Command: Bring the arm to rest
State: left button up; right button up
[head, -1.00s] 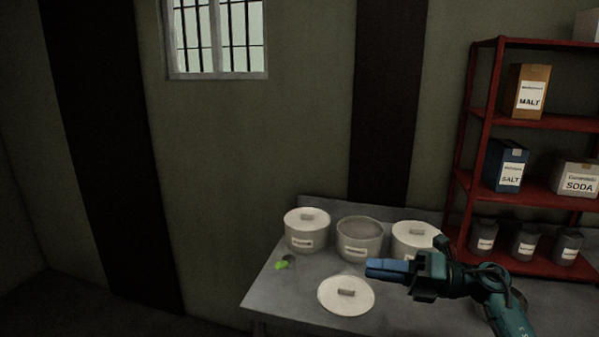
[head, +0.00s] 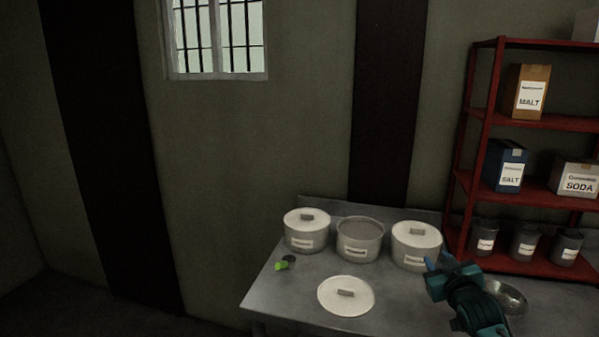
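My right gripper (head: 437,264) is at the right part of the grey table (head: 393,307), just in front of the right lidded pot (head: 416,246). Its blue fingers point up and away; whether they are apart or together is too small to tell, and I see nothing held. My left gripper is not in view. The middle pot (head: 360,239) stands without a lid. The left pot (head: 306,231) has its lid on. A loose white lid (head: 346,296) lies flat on the table in front of the pots.
A metal bowl (head: 511,297) stands on the table right beside my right arm. A small green-handled item (head: 282,266) lies at the table's left. A red shelf (head: 474,147) with boxes and dark jars stands at the right. The front left of the table is clear.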

jog(key=s+a+f, duration=0.2)
jog(key=s+f, duration=0.1)
jog(key=s+a+f+g+y, duration=0.1)
jog(key=s+a+f, duration=0.1)
jog(key=s+f, duration=0.1)
jog(key=s+a+f+y, duration=0.1)
jog(key=s+a+f, duration=0.1)
jog(key=s+f, duration=0.1)
jog(key=shift+s+a+f+n+g, duration=0.1)
jog(key=shift+a+f+n+g, duration=0.1)
jog(key=shift+f, duration=0.25)
jog(key=shift+s+a+f+n+g, duration=0.1)
jog(key=shift+f+n+g, duration=0.1)
jog(key=shift+f, duration=0.2)
jog(key=s+a+f+g+y, duration=0.1)
jog(key=s+a+f, duration=0.2)
jog(key=s, duration=0.6)
jog(key=s+a+f+g, duration=0.1)
jog(key=s+a+f, duration=0.2)
jog(key=s, duration=0.6)
jog(key=s+a+f+g+y, duration=0.1)
jog(key=s+a+f+g, duration=0.1)
jog(key=s+a, duration=0.3)
jog(key=s+f, duration=0.1)
jog(key=s, duration=0.3)
jog(key=shift+a+f+m+y, duration=0.3)
jog(key=shift+a+m, duration=0.05)
jog(key=shift+m, duration=0.05)
